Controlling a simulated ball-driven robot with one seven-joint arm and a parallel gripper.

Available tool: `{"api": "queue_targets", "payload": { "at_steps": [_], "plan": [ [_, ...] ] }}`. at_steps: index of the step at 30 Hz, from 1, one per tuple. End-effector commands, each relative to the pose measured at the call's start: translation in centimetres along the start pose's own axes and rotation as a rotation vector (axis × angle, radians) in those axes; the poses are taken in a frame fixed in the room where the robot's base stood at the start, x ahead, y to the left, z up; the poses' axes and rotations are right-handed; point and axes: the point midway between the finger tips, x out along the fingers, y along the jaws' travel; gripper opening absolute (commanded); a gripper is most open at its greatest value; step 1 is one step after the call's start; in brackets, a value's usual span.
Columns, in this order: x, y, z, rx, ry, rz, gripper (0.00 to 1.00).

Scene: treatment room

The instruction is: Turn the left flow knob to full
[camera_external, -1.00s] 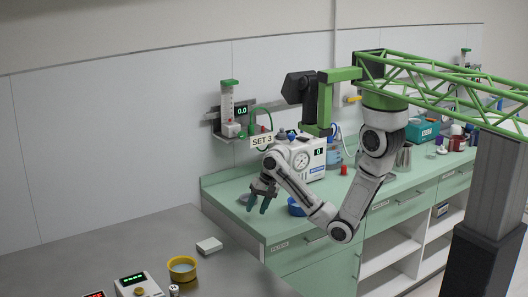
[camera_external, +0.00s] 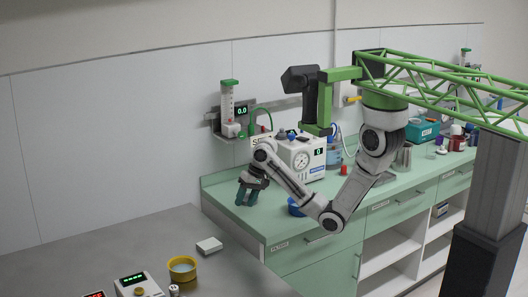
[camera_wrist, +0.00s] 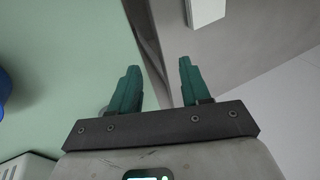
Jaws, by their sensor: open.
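The left flowmeter (camera_external: 228,100) is a clear upright tube with a green cap, mounted on the wall rail at the back left. A small display (camera_external: 241,111) beside it reads 0.0. A white part (camera_external: 231,130) sits at the tube's foot, but I cannot make out the knob or its setting. My gripper (camera_external: 248,196) hangs below the flowmeter and slightly to its right, fingers pointing down over the left end of the green counter. In the wrist view its two teal fingers (camera_wrist: 158,75) are apart with nothing between them. The flowmeter is outside the wrist view.
A white machine with a dial (camera_external: 302,158) stands right of my wrist on the green counter (camera_external: 225,185). A blue bowl (camera_external: 296,207) is near the counter's front edge. The steel table (camera_external: 120,245) holds a white block (camera_external: 209,245) and yellow dish (camera_external: 182,268). A sign is partly hidden behind my wrist.

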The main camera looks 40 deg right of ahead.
Motion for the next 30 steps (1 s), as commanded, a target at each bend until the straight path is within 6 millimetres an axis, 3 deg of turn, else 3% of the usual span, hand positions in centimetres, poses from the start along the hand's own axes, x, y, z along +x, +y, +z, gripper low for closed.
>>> {"api": "queue_targets", "payload": {
  "at_steps": [1,6,13,20,24,30],
  "plan": [
    [-0.9,-1.3,-1.9,-0.100,0.000,-0.001,0.47],
    [-3.0,-4.6,-6.3,-0.460,-0.040,0.007,0.47],
    [-7.2,-6.3,-11.9,-0.887,-0.114,0.056,0.47],
    [-13.2,-5.3,-17.3,-1.224,-0.218,0.119,0.47],
    [-17.9,-3.5,-20.3,-1.382,-0.286,0.150,0.47],
    [-24.4,-1.0,-23.2,-1.532,-0.358,0.169,0.47]
  ]
}}
